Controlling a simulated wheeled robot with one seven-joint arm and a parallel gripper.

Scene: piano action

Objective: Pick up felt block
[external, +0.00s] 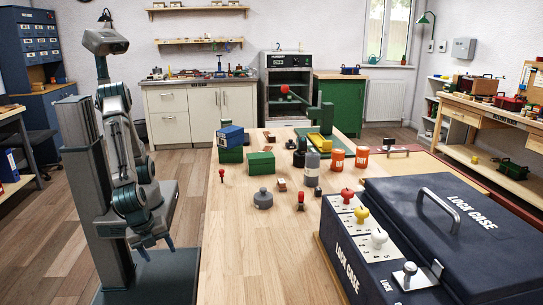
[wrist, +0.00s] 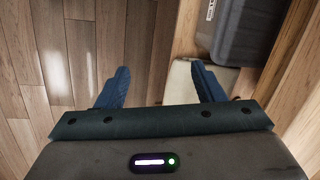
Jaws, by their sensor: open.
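My gripper (external: 155,243) hangs low at the left of the wooden table, beside its left edge, apart from everything on it. In the wrist view its two blue fingers (wrist: 162,86) are spread apart with nothing between them. No thing is plainly recognisable as the felt block. A green block (external: 261,163) lies on the table, and a blue block sits on another green block (external: 230,155) just behind it. Small reddish-brown blocks (external: 281,184) lie nearer the table's middle. The wrist view shows none of these blocks.
The table (external: 240,245) is bare at its near left. A grey weight (external: 263,199), a grey bottle (external: 311,168) and orange jars (external: 337,159) stand on it. A large dark lock case (external: 450,225) fills the near right. Wood floor shows below my gripper.

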